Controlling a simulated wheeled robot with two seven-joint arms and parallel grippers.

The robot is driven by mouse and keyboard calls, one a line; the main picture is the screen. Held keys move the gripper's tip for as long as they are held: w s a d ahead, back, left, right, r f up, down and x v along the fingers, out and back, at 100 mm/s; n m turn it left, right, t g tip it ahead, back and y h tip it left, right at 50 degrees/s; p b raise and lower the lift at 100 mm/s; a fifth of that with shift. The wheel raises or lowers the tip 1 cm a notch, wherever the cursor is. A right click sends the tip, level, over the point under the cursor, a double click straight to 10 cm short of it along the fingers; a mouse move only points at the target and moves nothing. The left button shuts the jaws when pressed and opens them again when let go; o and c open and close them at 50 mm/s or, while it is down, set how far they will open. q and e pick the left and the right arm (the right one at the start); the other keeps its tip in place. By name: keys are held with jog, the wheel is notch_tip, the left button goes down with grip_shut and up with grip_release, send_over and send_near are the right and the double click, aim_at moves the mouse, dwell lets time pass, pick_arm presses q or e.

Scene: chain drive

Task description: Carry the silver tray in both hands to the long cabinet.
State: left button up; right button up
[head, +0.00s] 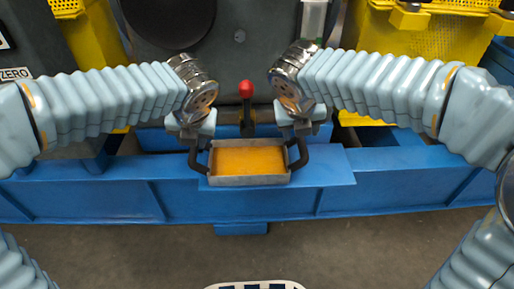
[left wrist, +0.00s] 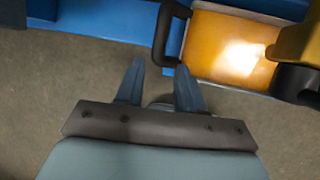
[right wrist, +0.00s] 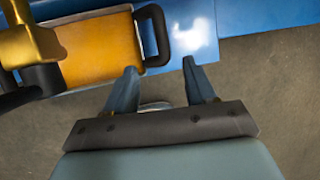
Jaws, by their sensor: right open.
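The silver tray (head: 249,181) has a thin grey rim, an orange inside and a dark handle at each end. It rests on a blue ledge. My left gripper (head: 191,136) is open above the left handle (head: 198,158); in the left wrist view its fingertips (left wrist: 160,68) are apart, with the handle's lower end between or just beyond them. My right gripper (head: 297,134) is open above the right handle (head: 298,156); in the right wrist view its fingertips (right wrist: 159,66) straddle the line of that handle. Contact cannot be told. I cannot make out a long cabinet.
The blue ledge (head: 335,166) juts from a long blue beam (head: 415,189). A red-topped lever (head: 246,90) stands right behind the tray, between my grippers. A dark machine panel and yellow mesh guards (head: 427,45) are behind. Grey floor (head: 330,245) lies in front.

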aim_at(193, 153)
pick_arm(q)
jog(key=shift+w+r, duration=0.1)
jog(key=shift+w, duration=0.05)
pick_arm(e)
jog(key=shift+w+d+r, duration=0.1)
jog(key=shift+r, duration=0.05)
pick_arm(q)
jog(key=shift+d, duration=0.1)
jog(key=x, duration=1.4)
pick_arm(e)
jog(key=x, duration=1.4)
pick_arm(q)
jog(key=shift+r, duration=0.1)
grip_shut()
pick_arm(e)
jog(key=shift+r, duration=0.1)
jog(key=c, duration=0.7)
grip_shut()
